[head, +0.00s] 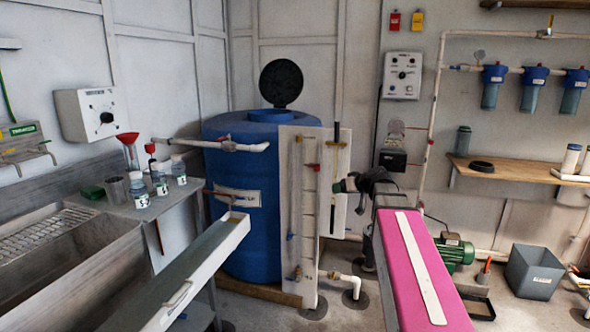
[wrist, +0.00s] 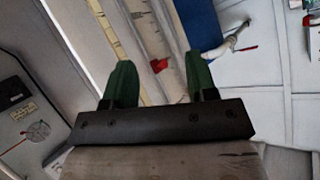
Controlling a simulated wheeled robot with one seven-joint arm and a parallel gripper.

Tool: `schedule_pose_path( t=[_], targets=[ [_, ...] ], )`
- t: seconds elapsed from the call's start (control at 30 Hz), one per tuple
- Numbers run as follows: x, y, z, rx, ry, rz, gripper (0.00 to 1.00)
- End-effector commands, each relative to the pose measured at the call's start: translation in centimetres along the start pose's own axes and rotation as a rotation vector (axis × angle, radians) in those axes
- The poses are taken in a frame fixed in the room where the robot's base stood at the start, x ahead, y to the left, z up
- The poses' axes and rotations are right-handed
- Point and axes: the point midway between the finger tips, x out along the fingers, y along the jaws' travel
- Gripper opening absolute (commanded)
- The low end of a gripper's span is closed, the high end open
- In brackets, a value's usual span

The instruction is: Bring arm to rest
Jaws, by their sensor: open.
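My gripper (wrist: 160,75) shows in the wrist view with its two green fingers spread apart. Nothing is between them; they are open and empty. In the head view my gripper (head: 342,186) is at the far end of my arm, right of centre, beside the upright white pipe board (head: 290,220) in front of the blue tank. From this angle I cannot tell the exact gap between gripper and board. In the wrist view a red valve handle (wrist: 159,65) on a pale panel shows beyond the fingers.
The blue tank (head: 240,165) has its black lid (head: 281,82) raised. A sink (head: 50,240) and a shelf with bottles (head: 142,190) stand left. A long white tray (head: 200,265) juts forward. At right are blue filters (head: 533,88), a wooden shelf (head: 520,172), a green pump (head: 455,250) and a grey bin (head: 534,272).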

Motion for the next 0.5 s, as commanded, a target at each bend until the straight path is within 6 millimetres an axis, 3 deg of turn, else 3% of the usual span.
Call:
schedule_pose_path(
  t=[0.03, 0.23, 0.5],
  targets=[
    [0.8, -0.7, 3.3, 0.036, -0.072, 0.009, 0.52],
    [3.0, -2.4, 14.6, 0.180, -0.356, 0.095, 0.52],
    [2.4, -4.6, 28.5, 0.331, -0.702, 0.306, 0.52]
  ],
)
